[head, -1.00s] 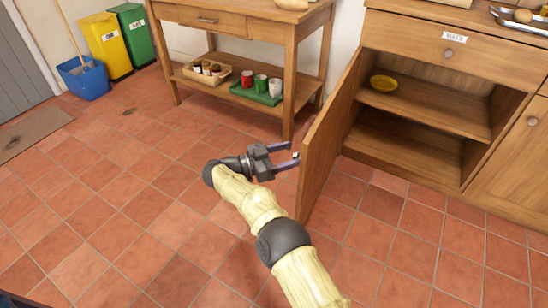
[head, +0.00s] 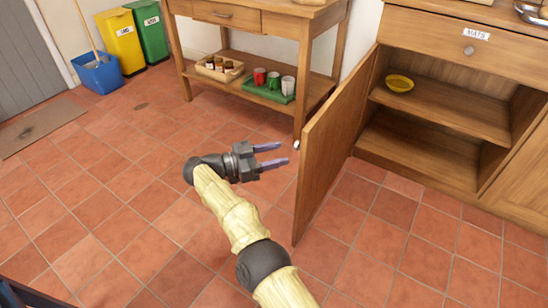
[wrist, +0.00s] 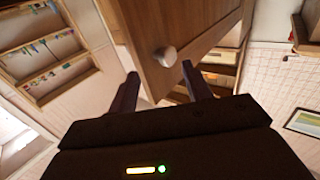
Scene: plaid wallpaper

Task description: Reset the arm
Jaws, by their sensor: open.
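My gripper (head: 275,154) is in the middle of the head view, at the end of my yellow-sleeved arm. Its two fingers are apart, with nothing between them, and point right toward the open cabinet door (head: 335,150). The fingertips are a short way left of the door. A round pale knob (head: 296,145) shows at the door's edge, just beyond the fingertips. In the wrist view, the door (wrist: 190,30) and its knob (wrist: 165,56) lie ahead of the gripper (wrist: 158,85), the knob between and beyond the two fingers.
The open cabinet (head: 440,75) holds a yellow bowl (head: 400,83) on its shelf. A wooden table (head: 285,25) behind has a green tray (head: 262,92) with cups on its lower shelf. Bins (head: 120,42) and a blue bucket (head: 100,75) stand at left.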

